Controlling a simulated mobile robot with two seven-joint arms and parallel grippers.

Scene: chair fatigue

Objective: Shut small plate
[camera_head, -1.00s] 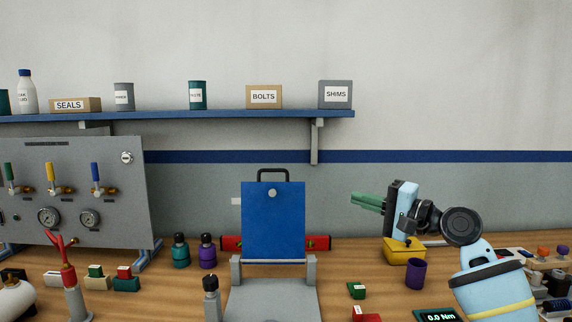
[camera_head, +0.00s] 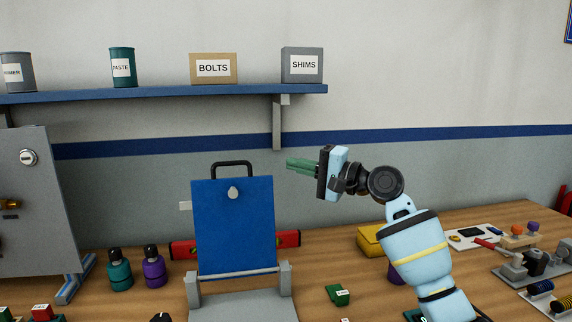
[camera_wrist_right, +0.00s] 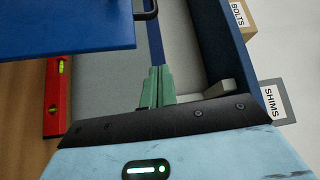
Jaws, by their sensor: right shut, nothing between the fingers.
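The small plate is a blue panel (camera_head: 234,225) with a dark handle (camera_head: 232,166) on its top edge. It stands upright, hinged on a grey base (camera_head: 236,305) in the head view. My right gripper (camera_head: 289,165) is shut and empty, in the air to the right of the plate's top edge, its green fingers pointing left. In the right wrist view the blue panel (camera_wrist_right: 65,25) fills the upper left and the gripper fingers (camera_wrist_right: 161,70) are together, apart from it. My left gripper is not in view.
A red level (camera_head: 288,239) lies behind the plate. Teal (camera_head: 119,270) and purple (camera_head: 154,267) bottles stand to its left. A yellow box (camera_head: 369,240) is behind my right arm. A shelf (camera_head: 180,93) with boxes and cans runs above.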

